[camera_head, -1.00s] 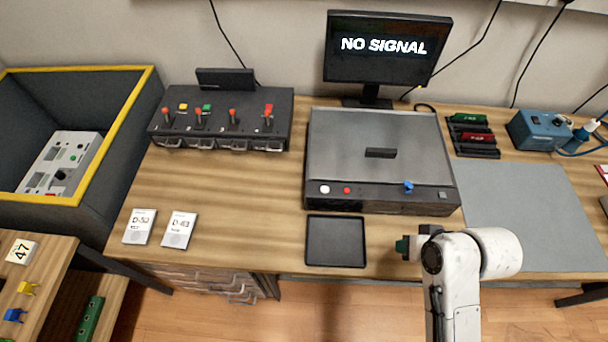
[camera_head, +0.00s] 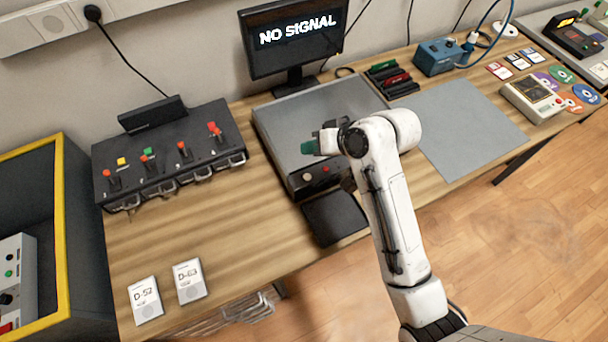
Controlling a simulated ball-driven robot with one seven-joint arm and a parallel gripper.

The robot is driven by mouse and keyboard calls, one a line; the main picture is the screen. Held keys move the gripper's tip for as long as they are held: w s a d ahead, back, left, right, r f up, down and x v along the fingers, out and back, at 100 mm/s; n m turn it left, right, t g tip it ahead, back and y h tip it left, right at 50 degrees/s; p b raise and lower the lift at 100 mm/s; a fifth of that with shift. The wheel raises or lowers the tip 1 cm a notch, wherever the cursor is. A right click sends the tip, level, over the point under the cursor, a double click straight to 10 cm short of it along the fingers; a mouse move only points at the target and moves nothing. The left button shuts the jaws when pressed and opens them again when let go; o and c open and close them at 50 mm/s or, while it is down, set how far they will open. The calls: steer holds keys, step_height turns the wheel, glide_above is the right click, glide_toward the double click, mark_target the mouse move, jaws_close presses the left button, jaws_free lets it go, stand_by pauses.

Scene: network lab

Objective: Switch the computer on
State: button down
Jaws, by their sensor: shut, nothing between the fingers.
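The computer is a flat grey case (camera_head: 283,125) on the workbench, with a dark front panel. A pale round button (camera_head: 308,177) and a red button (camera_head: 326,168) show on that panel. My arm hides the panel's right part and some of the lid. The monitor (camera_head: 292,40) behind the case reads "NO SIGNAL". My gripper (camera_head: 308,147), with green at its end, is shut and empty. It appears over the case's front part, just behind the buttons in the picture. I cannot tell its height or whether it touches the case.
A black tray (camera_head: 335,217) lies in front of the case. A switch box (camera_head: 170,158) with red levers stands left, and cards D-52 (camera_head: 145,300) and D-63 (camera_head: 189,280) lie front left. A grey mat (camera_head: 470,125) is clear at right. A blue device (camera_head: 437,57) stands behind it.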

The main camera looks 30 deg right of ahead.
steer(key=shift+a+f, duration=0.1)
steer(key=b, duration=0.8)
glide_above(311, 178)
step_height(311, 178, down, 7)
steer(key=shift+r, duration=0.15)
steer(key=shift+f, duration=1)
steer(key=shift+f, duration=0.15)
stand_by(0.7)
steer(key=shift+f, duration=0.25)
